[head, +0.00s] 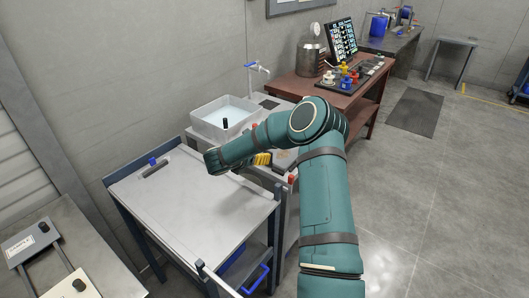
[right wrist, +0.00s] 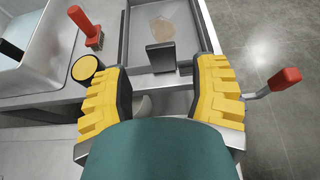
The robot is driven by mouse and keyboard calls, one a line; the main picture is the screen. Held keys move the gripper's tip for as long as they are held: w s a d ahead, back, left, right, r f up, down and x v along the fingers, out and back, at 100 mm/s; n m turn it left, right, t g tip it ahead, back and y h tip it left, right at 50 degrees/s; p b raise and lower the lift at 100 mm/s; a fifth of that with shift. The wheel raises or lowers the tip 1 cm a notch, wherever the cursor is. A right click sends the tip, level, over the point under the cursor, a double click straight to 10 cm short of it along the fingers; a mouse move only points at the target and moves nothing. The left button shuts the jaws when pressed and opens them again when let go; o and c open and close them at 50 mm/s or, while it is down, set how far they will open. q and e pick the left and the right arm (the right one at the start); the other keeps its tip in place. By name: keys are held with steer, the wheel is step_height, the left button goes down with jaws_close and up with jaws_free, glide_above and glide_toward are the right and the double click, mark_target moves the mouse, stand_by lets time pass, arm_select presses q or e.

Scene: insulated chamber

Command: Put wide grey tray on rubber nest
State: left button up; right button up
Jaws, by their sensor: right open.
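A wide grey tray (right wrist: 140,32) with raised sides shows at the top of the right wrist view. An upright dark tab (right wrist: 161,57) stands at its near end, and a pale brownish patch lies on its floor. My right gripper (right wrist: 163,78) is open, its yellow-padded fingers on either side of the tab and apart from it. In the head view the right gripper (head: 262,158) is mostly hidden behind my arm, over the counter beside the sink. I cannot make out the rubber nest for certain. My left gripper is out of view.
A sink (head: 222,118) with a tap is beside the counter. A mostly bare white-topped table (head: 190,205) is in front.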

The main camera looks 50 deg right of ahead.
steer(key=shift+v, duration=1.1)
